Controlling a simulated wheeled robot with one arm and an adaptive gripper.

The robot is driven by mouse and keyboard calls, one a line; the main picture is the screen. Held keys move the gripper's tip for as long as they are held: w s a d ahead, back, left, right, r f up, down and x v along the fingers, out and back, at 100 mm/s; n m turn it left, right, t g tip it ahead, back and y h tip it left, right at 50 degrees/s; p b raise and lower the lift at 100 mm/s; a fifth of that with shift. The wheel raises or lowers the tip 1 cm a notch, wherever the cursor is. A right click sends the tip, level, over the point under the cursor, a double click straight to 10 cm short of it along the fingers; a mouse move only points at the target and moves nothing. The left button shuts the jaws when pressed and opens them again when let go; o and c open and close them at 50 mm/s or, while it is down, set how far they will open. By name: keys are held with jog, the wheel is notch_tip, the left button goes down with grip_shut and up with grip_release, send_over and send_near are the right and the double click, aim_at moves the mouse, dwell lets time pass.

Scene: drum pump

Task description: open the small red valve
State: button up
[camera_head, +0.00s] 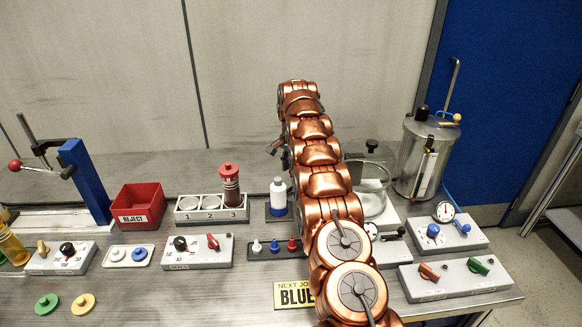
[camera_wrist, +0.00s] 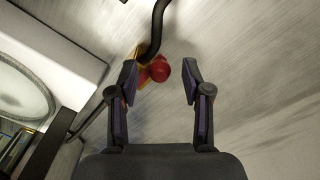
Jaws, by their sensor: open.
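A red lever (camera_head: 213,241) sits on a grey box left of my arm. An orange-red valve handle (camera_head: 429,271) sits on the front right box, beside a green handle (camera_head: 477,265).
A black curved rod (camera_wrist: 154,32) passes close to the left finger in the wrist view. In the head view a metal tank (camera_head: 422,160) and a clear chamber (camera_head: 371,175) stand right of my arm. A white bottle (camera_head: 278,192) and red-topped cylinder (camera_head: 230,185) stand left of it.

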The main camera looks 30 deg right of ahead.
jog(key=shift+s+a+n, duration=0.1)
jog(key=shift+s+n, duration=0.25)
jog(key=shift+n, duration=0.4)
jog(key=shift+s+a+n, duration=0.1)
jog(key=shift+s+n, duration=0.2)
jog(key=shift+n, duration=0.45)
jog(key=shift+w+r+b, duration=0.1)
jog(key=shift+r+b, duration=0.45)
jog(key=shift+r, duration=2)
jog(key=s+a+r+n+p, duration=0.3)
jog(key=s+a+r+n, duration=0.2)
jog(key=s+a+r, duration=0.8)
jog(key=shift+s+a+r+g+p, duration=0.3)
jog(key=shift+s+a+r+g, duration=0.15)
jog(key=shift+s, duration=1.75)
jog(key=shift+s, duration=0.1)
